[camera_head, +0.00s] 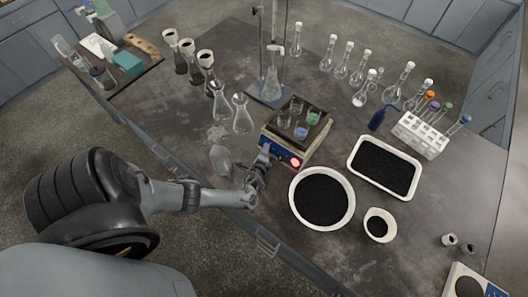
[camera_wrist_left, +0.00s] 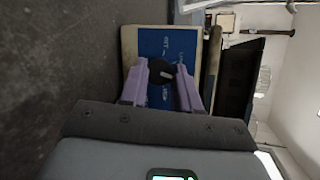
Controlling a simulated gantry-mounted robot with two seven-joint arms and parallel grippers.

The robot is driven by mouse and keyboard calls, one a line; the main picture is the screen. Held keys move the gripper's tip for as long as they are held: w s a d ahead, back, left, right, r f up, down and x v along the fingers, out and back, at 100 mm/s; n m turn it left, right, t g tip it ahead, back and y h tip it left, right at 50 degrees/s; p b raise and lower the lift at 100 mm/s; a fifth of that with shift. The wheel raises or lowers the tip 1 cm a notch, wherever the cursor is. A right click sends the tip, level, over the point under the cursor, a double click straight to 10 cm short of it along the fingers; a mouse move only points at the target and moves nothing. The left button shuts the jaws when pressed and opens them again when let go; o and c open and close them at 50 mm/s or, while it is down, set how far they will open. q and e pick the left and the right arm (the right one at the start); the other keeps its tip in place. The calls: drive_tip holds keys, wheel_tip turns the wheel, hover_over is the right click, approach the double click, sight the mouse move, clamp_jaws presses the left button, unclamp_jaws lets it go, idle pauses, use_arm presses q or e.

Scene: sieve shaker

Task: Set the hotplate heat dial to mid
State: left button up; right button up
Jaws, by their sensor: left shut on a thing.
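The hotplate (camera_head: 313,149) stands in the middle of the table, with several small beakers on its dark top. Its blue front panel (camera_wrist_left: 185,44) faces my left gripper and carries a black heat dial (camera_wrist_left: 160,72) with a pale mark. My left gripper (camera_head: 262,160) is at the left part of this panel. In the left wrist view its two purple fingers (camera_wrist_left: 163,78) are on either side of the dial, shut on it. A red light (camera_head: 295,162) glows on the panel's right part. The dial is hidden by the gripper in the head view. My right gripper is not in view.
A round white bowl of black grains (camera_head: 351,204) stands just right of the gripper, with a white tray (camera_head: 413,187) and a small cup (camera_head: 392,230) beyond. Glass flasks (camera_head: 243,121) stand behind the gripper.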

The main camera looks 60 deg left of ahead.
use_arm(q)
drive_tip(key=shift+f+m, duration=0.1)
drive_tip(key=shift+m, duration=0.5)
drive_tip(key=o, duration=1.1)
drive_tip(key=shift+c, duration=0.2)
drive_tip(key=shift+s+d+r, duration=0.2)
drive_tip(key=shift+s+d, duration=0.1)
drive_tip(key=p+v, duration=0.1)
drive_tip(key=v, duration=0.4)
drive_tip(key=p+v, duration=0.1)
drive_tip(key=v, duration=0.4)
drive_tip(key=shift+s+f, duration=0.15)
drive_tip(key=shift+f, duration=0.05)
